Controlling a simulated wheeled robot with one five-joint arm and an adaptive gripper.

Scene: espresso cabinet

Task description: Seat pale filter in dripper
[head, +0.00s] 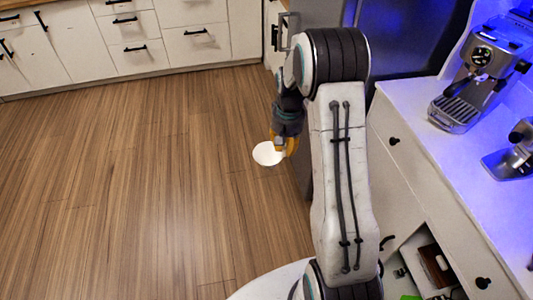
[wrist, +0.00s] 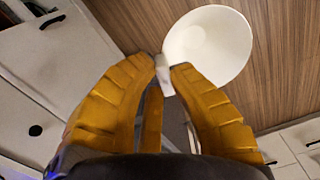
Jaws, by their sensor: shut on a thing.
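A pale, bowl-shaped filter (head: 267,154) hangs from my gripper (head: 284,147) in the head view, over open floor. In the wrist view its open round mouth (wrist: 208,44) shows beyond the yellow fingers. My gripper (wrist: 166,72) is shut on a small pale part at the filter's edge, between the fingertips. I do not make out the dripper in either view.
A white counter (head: 409,98) on the right carries an espresso machine (head: 475,85) and another metal appliance (head: 512,155). An open compartment below it holds a brown item (head: 436,266). White cabinets (head: 130,30) line the back. The wooden floor (head: 130,190) is clear.

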